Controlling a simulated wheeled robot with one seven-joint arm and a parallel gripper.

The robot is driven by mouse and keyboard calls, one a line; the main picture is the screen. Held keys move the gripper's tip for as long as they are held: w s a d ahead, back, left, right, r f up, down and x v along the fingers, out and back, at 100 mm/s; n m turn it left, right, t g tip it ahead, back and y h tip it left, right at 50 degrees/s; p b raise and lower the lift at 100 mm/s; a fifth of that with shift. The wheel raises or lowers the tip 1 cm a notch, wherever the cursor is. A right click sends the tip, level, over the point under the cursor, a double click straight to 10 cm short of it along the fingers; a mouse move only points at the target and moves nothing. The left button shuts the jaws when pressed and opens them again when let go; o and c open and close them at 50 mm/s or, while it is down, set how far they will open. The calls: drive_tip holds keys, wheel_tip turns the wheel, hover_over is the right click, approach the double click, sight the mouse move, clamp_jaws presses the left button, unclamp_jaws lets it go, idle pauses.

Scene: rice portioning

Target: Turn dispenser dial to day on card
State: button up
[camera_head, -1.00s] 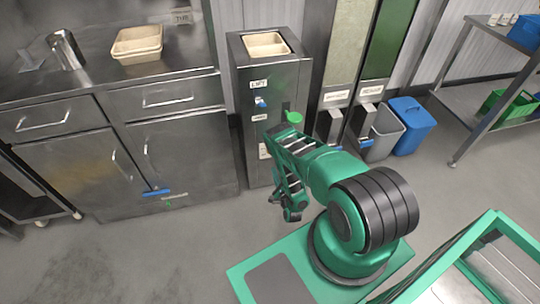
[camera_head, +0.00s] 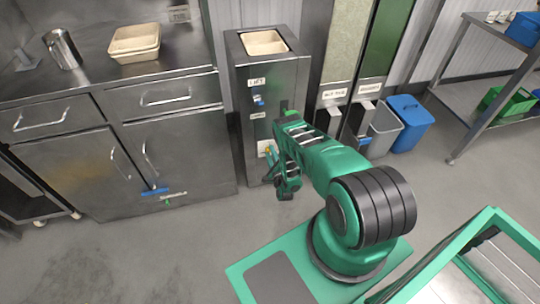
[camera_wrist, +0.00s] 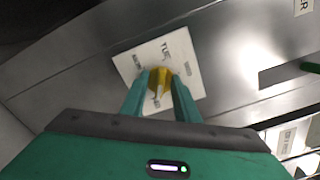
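The dispenser (camera_head: 285,85) is a tall steel cabinet in the head view. Its white card (camera_head: 263,145) is low on the front, partly hidden by my arm. In the wrist view the card (camera_wrist: 180,45) is tilted. Its lettering is partly covered; "TUE" seems readable at the top. The yellow dial (camera_wrist: 161,76) sits on the card between my fingertips; which day it points to is not clear. My gripper (camera_wrist: 162,80) has one finger on each side of the dial, seemingly touching it. The gripper is small and partly hidden in the head view.
A tan tray (camera_head: 264,42) sits in the dispenser's top. Two tall grain bins with labels stand to its right, above a grey bin (camera_head: 385,128) and a blue bin (camera_head: 411,122). A steel counter (camera_head: 170,72) is at left. Open floor lies in front.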

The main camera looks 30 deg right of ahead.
clamp_jaws()
drive_tip(key=shift+n, duration=0.3)
drive_tip(key=n, duration=0.6)
drive_tip(key=shift+a+f, duration=0.15)
drive_tip(key=shift+f, duration=0.05)
drive_tip(key=n, duration=2.9)
drive_tip(key=shift+s+d+f, duration=0.25)
drive_tip(key=shift+s+d, duration=0.1)
